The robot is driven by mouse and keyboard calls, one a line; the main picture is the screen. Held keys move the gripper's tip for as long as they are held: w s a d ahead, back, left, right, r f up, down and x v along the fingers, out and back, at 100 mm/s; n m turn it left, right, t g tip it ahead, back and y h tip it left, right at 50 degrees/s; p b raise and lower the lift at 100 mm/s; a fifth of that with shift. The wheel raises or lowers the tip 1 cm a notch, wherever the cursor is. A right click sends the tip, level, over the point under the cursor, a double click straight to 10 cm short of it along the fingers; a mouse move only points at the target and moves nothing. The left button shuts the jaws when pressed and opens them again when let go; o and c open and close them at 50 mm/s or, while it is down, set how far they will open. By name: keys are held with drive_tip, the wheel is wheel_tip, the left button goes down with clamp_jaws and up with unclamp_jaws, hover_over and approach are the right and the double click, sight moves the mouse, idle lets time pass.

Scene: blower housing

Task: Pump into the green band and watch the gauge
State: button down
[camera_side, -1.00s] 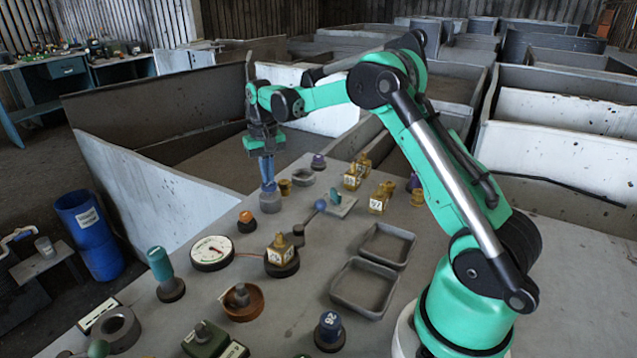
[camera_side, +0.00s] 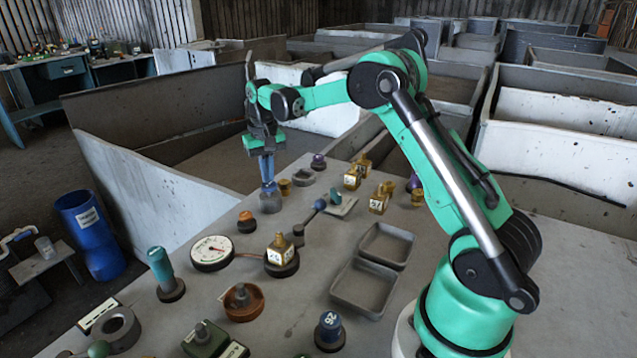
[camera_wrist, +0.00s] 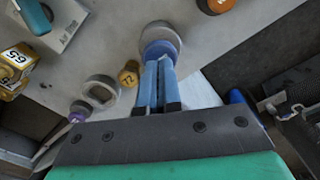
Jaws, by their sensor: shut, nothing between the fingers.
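My gripper (camera_side: 268,180) is shut and empty. It points straight down, with its blue fingertips at the top of a short round pump knob (camera_side: 270,203) on a grey base. In the wrist view, the fingertips (camera_wrist: 159,66) meet the blue-grey knob (camera_wrist: 160,48); whether they press on it or just touch it cannot be told. The round white gauge (camera_side: 212,253) lies face up on the bench, left of and nearer than the knob. It has a dark rim and a reddish needle. Its scale and green band are too small to read.
An orange-topped knob (camera_side: 247,222) stands between gauge and pump. A brass block on a round base (camera_side: 281,255), a lever with a blue ball (camera_side: 320,205) and a grey ring (camera_side: 303,177) are nearby. Two empty trays (camera_side: 364,288) sit at right.

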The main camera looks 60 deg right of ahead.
drive_tip(key=shift+f, duration=0.1)
drive_tip(key=shift+f, duration=1.05)
drive_tip(key=shift+r, duration=1.15)
drive_tip(key=shift+r, duration=3)
